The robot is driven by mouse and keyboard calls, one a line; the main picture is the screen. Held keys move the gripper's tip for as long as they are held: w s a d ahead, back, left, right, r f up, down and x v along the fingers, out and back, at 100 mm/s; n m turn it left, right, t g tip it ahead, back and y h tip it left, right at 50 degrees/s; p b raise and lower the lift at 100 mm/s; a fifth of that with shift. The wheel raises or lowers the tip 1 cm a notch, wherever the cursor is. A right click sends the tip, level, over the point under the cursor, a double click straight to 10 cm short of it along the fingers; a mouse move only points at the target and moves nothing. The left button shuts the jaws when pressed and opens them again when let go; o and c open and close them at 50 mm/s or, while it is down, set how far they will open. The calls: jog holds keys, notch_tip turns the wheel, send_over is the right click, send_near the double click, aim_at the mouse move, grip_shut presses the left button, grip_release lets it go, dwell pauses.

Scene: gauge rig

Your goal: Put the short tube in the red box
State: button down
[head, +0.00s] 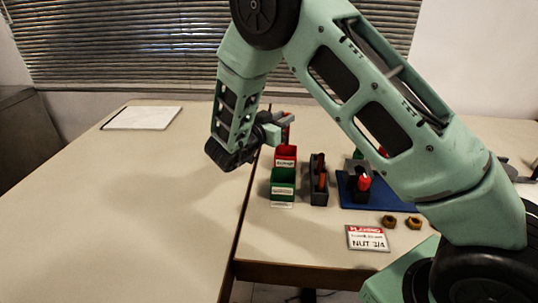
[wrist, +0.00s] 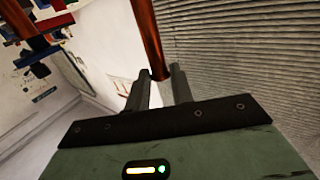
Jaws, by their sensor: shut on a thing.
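My gripper (head: 278,130) is shut on a copper-coloured tube (wrist: 147,35), which stands between the two fingertips (wrist: 160,78) in the wrist view. In the head view the held tube (head: 286,128) shows as a small reddish piece at the gripper's end, partly hidden by it. I cannot judge its full length. The red box (head: 286,151), with a white label, stands on the table just below the gripper in the picture. The tube appears above the box's far side, apart from it.
A green box (head: 283,182) stands directly in front of the red one. A dark rack (head: 319,192) holding reddish tubes is to the right. The left table is mostly clear.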

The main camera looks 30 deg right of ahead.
notch_tip(320, 180, down, 8)
jog(key=shift+f, duration=0.1)
dwell(0.4)
